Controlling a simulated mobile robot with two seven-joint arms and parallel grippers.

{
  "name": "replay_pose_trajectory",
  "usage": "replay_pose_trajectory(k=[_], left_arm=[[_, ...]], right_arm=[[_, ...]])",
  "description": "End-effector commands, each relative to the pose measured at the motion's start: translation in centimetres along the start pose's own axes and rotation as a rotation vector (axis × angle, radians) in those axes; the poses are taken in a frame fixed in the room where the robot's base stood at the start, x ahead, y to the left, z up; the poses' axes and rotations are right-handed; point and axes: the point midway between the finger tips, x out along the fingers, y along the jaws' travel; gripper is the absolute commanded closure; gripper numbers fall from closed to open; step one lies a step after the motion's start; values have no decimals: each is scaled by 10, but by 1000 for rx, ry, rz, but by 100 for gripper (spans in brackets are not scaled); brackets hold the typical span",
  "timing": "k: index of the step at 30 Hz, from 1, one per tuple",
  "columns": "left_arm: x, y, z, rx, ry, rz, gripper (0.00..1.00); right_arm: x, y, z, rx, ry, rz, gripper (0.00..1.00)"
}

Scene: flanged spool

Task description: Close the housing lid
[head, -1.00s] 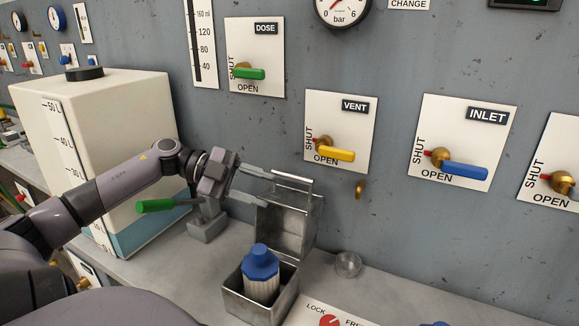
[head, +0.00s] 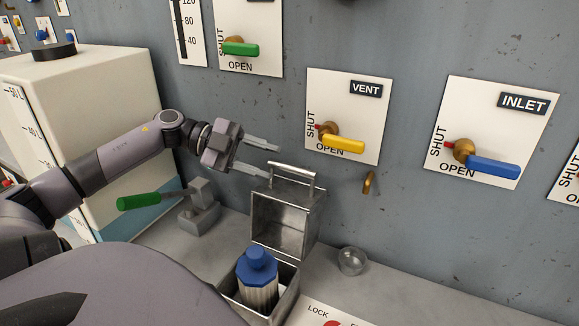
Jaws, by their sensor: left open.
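The housing (head: 284,306) is an open grey metal box on the bench, low in the middle of the head view. Its lid (head: 284,226) stands upright, open at the back of the box, with a bar handle (head: 292,178) along its upper edge. A ribbed pale cartridge with a blue cap (head: 257,268) stands inside the box. My left gripper (head: 272,161) is open and empty, with its fingers pointing right, just left of the lid handle. In the picture the fingertips look close to the handle but apart from it. My right gripper is not in view.
A green-handled device (head: 200,215) and a large white tank (head: 85,120) stand left. A LOCK panel (head: 325,313) lies in front. The wall behind carries the yellow vent valve (head: 342,143) and blue inlet valve (head: 492,167).

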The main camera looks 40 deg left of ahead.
Motion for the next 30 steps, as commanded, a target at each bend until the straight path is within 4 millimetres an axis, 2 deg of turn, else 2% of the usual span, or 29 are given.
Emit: replay_pose_trajectory(k=[9, 15, 29, 30], left_arm=[[37, 0, -1, 2, 1, -1, 56], [51, -1, 0, 1, 1, -2, 56], [58, 0, 0, 0, 0, -1, 56], [58, 0, 0, 0, 0, -1, 59]], right_arm=[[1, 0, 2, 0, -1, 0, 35], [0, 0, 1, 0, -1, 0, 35], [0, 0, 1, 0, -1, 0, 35], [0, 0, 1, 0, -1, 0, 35]])
